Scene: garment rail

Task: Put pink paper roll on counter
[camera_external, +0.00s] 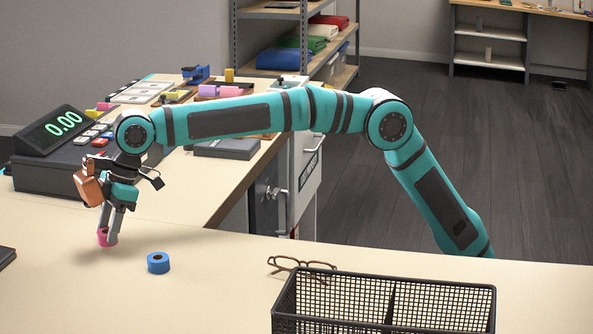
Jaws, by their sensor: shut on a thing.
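The pink paper roll (102,237) is between the fingertips of my gripper (108,235) at the left of the camera view. My gripper points down and is shut on it, and its fingers hide part of the roll. The roll is at or just above the surface of the pale counter (205,290); I cannot tell whether it touches. A blue roll (158,263) stands on the counter to the right of my gripper and apart from it.
A cash register (60,165) with a green display stands behind my gripper. A dark flat object (6,257) lies at the left edge. The front left counter is clear.

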